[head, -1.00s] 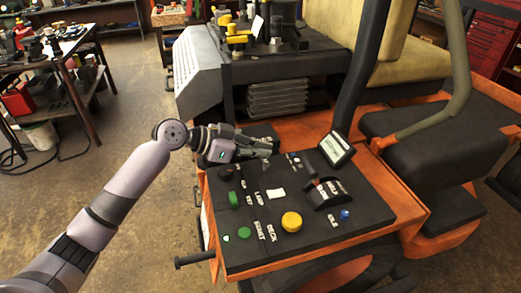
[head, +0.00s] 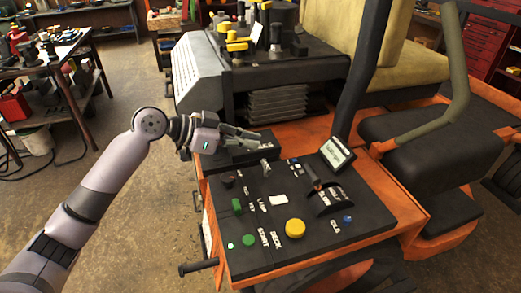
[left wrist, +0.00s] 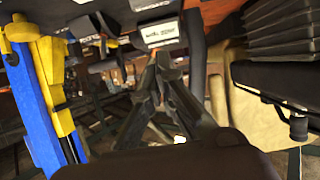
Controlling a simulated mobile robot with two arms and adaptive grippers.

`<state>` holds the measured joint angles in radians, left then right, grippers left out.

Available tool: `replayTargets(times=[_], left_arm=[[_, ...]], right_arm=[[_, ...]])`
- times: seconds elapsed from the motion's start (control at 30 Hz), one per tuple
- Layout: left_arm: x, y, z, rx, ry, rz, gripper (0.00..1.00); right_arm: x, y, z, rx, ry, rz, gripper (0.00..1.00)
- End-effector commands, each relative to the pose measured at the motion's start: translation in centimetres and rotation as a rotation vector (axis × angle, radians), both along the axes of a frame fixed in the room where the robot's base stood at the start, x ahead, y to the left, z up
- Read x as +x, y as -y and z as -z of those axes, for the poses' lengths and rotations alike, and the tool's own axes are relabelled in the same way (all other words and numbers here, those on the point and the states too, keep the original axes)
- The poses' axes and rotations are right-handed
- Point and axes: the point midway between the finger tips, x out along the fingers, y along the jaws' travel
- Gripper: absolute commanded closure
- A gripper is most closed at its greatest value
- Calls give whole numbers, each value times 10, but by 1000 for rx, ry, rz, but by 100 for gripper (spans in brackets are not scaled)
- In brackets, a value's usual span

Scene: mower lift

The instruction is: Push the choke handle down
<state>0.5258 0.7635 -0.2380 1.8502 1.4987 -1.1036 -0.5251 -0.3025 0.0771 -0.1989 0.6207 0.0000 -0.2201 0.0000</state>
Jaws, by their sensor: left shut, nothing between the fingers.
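My left gripper (head: 254,141) is shut and empty, over the raised dark block (head: 222,161) at the back left of the mower's control panel. Its closed fingers also show in the left wrist view (left wrist: 165,68). A small grey lever (head: 265,167) stands on the panel just in front of the fingertips, apparently apart from them. A longer dark lever (head: 312,177) rises from a slotted quadrant further right. No label lets me tell for sure which lever is the choke handle. My right gripper is out of view.
The panel (head: 284,254) carries a yellow button (head: 295,228), green buttons (head: 249,241) and a blue knob (head: 347,219). A display (head: 337,153) and a black post (head: 362,85) stand behind. The engine (head: 285,60) lies beyond my gripper. Floor left of the panel is free.

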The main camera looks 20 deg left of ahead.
Motion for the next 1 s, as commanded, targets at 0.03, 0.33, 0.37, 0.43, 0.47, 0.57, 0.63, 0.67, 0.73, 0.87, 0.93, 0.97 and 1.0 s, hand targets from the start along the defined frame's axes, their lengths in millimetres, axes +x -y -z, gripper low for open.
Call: replayTargets(times=[0.03,0.33,0.37,0.43,0.47,0.57,0.63,0.67,0.73,0.87,0.93,0.97,1.0], left_arm=[[-5,-8,1,5,3,-2,100],[-26,-38,-20,1,1,0,100],[-27,-39,-21,1,1,0,100],[-28,-40,-23,1,1,0,100],[-28,-40,-23,1,1,0,100],[-28,-41,-24,0,1,0,100],[-28,-40,-24,0,1,0,100],[-28,-40,-24,0,1,0,100],[-28,-40,-24,0,1,0,100],[-28,-40,-24,0,1,0,100],[-28,-41,-24,0,1,0,100],[-28,-41,-24,0,1,0,100],[-28,-41,-24,0,1,0,100]], right_arm=[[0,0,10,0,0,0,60],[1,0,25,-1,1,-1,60],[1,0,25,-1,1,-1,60],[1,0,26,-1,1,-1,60],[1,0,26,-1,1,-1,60],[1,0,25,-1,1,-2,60],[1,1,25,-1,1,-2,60],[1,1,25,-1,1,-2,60],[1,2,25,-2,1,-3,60],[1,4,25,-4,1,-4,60],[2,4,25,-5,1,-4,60],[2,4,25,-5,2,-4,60],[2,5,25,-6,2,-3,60]])
